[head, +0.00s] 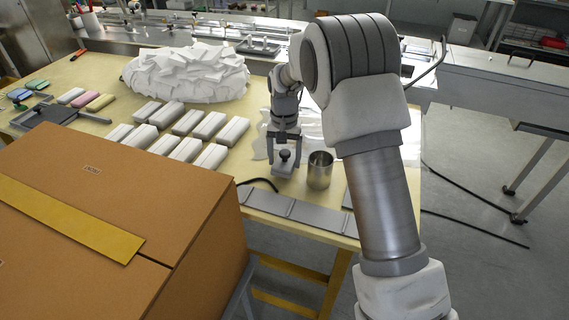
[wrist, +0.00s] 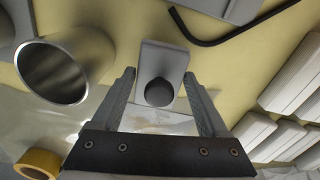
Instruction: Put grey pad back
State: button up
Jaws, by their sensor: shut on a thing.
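A light grey block with a dark round knob on top, which I take to be the grey pad (head: 281,171), is at my gripper (head: 284,140) near the table's front right. In the wrist view the grey pad (wrist: 163,58) lies between the two fingertips of my gripper (wrist: 160,78), its knob toward the camera. The fingers are shut on it, one on each side. I cannot tell whether its underside touches the table.
A metal cup (head: 320,170) stands close to the right of the pad; the wrist view shows the cup (wrist: 62,68) too. White blocks (head: 188,149) lie in rows to the left. Flat grey plates (head: 268,203) line the front edge. A large cardboard box (head: 150,190) fills the front left.

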jog(key=shift+f, duration=0.8)
jog(key=shift+f, duration=0.1)
jog(key=o, duration=1.2)
